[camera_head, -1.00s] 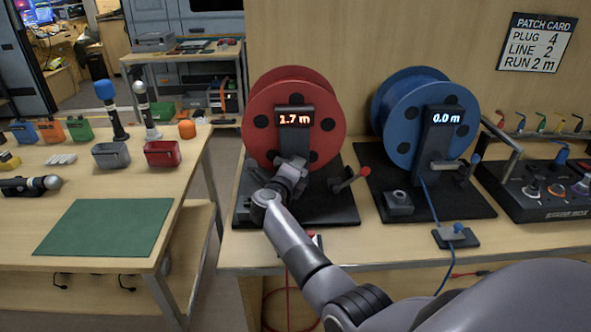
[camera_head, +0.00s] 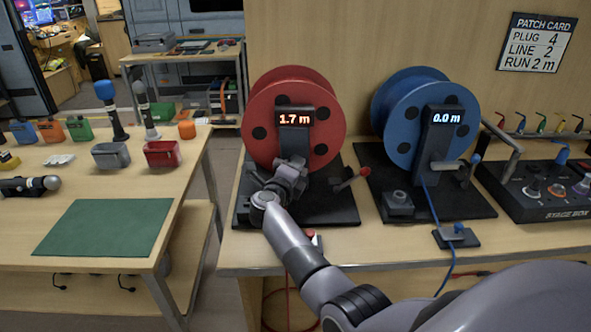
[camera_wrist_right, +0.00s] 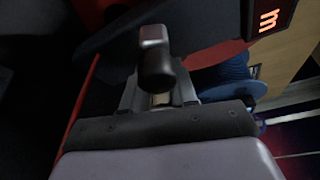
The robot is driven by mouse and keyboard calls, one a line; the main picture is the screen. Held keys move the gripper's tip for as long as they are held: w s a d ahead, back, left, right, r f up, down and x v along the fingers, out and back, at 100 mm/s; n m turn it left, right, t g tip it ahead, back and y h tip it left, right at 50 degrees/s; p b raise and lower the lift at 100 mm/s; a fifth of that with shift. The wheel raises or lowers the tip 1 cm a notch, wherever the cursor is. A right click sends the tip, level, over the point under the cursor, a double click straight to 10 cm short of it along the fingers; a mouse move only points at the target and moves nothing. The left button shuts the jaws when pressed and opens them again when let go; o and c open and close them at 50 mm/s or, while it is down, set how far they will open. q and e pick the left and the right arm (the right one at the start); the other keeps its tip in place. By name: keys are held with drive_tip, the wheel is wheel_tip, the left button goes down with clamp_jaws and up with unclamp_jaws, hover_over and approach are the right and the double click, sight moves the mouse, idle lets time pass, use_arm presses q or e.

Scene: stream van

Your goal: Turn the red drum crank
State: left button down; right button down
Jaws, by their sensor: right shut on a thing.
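The red drum (camera_head: 263,111) stands on a dark base plate on the right-hand table. The display on its post (camera_head: 295,118) reads 1.7 m. My right gripper (camera_head: 292,167) is in front of that post, low on the drum, and hides most of the crank in the head view. In the right wrist view a crank handle with a dark grip (camera_wrist_right: 156,68) sits between the fingers, and the right gripper (camera_wrist_right: 160,95) is shut on it. My left gripper is in neither view.
A lever with a red knob (camera_head: 350,180) stands just right of the gripper. A blue drum (camera_head: 405,120) reading 0.0 m and a stage box (camera_head: 545,205) are further right. A separate table with a green mat (camera_head: 105,227) is at the left.

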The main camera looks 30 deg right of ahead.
drive_tip(key=shift+n, duration=0.4)
idle(0.8)
drive_tip(key=c, duration=1)
unclamp_jaws()
drive_tip(key=shift+c, duration=0.2)
